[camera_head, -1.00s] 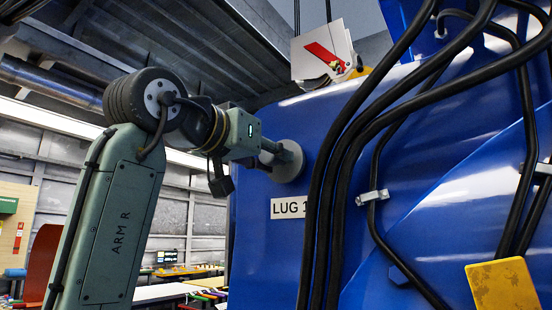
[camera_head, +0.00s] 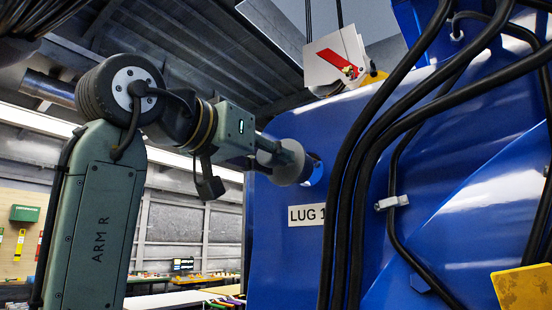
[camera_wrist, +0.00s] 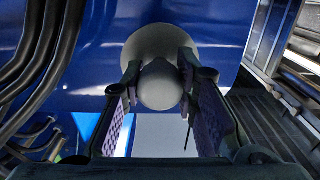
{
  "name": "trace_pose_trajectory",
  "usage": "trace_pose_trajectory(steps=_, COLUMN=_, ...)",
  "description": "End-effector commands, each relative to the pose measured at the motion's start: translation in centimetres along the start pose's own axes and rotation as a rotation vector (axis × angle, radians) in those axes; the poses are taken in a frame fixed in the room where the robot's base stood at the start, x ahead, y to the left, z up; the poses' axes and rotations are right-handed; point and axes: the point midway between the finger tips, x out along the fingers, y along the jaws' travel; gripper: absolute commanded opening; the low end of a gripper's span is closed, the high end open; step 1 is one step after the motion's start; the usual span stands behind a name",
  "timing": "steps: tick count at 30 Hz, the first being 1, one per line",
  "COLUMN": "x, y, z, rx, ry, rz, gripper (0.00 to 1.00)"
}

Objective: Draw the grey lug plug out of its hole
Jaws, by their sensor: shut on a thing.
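The grey lug plug (camera_head: 291,163) is a round grey body with a wide disc, just in front of the blue casing (camera_head: 280,225). Part of a round hole (camera_head: 315,170) shows at its right edge, and the plug looks drawn back from it. Whether its inner end is fully clear is hidden behind the disc. My gripper (camera_head: 256,152) is shut on the plug's knob. In the wrist view, the two fingers of my gripper (camera_wrist: 158,75) clasp the rounded knob, with the grey plug's disc (camera_wrist: 155,42) beyond them.
A "LUG" label (camera_head: 306,215) sits below the hole. Thick black cables (camera_head: 365,170) run down the casing to its right. A white plate with a red stripe (camera_head: 335,57) hangs above. A yellow plate (camera_head: 522,289) is at lower right. Open room lies left of the casing.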

Motion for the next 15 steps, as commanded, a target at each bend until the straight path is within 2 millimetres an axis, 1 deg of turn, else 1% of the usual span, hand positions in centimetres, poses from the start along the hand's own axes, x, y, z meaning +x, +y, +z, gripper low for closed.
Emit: trace_pose_trajectory(steps=15, x=-2.6, y=0.0, z=-0.1, rx=0.0, ry=0.003, rz=0.001, gripper=0.0)
